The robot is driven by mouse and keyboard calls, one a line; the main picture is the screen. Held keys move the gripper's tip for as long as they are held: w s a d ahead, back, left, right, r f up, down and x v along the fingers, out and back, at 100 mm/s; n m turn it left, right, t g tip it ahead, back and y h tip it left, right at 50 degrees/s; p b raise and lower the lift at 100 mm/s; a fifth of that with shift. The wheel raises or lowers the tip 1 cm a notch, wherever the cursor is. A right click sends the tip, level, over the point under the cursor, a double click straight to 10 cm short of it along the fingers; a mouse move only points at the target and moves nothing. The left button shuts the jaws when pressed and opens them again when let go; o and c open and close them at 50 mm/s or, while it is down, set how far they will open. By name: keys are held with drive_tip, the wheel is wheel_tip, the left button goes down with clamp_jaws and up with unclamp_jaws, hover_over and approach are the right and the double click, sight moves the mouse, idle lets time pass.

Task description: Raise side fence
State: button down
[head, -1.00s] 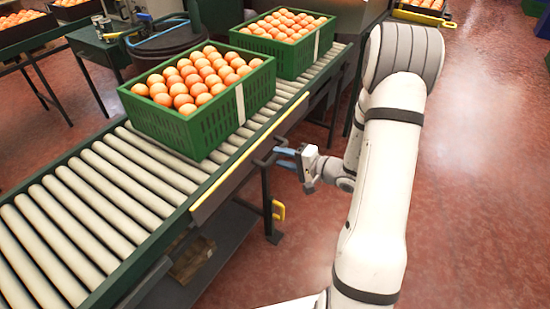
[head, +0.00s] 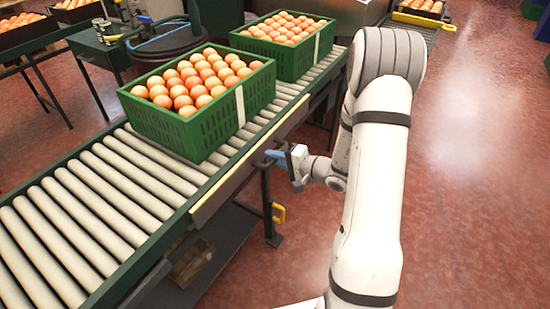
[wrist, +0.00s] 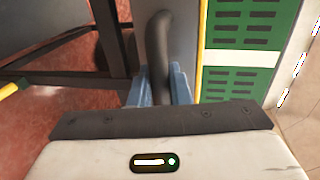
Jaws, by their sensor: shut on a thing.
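The side fence (head: 240,177) is a long dark panel with a yellow edge, along the near side of the roller conveyor (head: 130,185). It hangs low beside the rollers, its top edge near their level. A dark bar handle (head: 259,163) sticks out from its outer face. My gripper (head: 275,157), with blue fingertips, is at this handle. In the wrist view, the curved handle (wrist: 159,45) passes down between the fingertips (wrist: 160,86), which are shut on it. The grey fence panel (wrist: 182,35) is behind it. The lower grip is hidden by my gripper's body.
A yellow handle (head: 279,212) is on the conveyor leg below. The red floor to the right is clear.

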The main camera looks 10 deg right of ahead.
idle(0.3)
wheel_tip(320, 180, up, 8)
drive_tip(key=shift+f+p, duration=0.25)
drive_tip(key=shift+p, duration=0.4)
drive_tip(key=shift+w, duration=0.1)
drive_tip(key=c, duration=1.4)
unclamp_jaws()
drive_tip(key=shift+c, duration=0.2)
drive_tip(key=shift+d, duration=0.1)
drive_tip(key=p+v, duration=0.1)
drive_tip(key=v, duration=0.6)
drive_tip(key=shift+s+d, duration=0.2)
drive_tip(key=shift+s, duration=0.2)
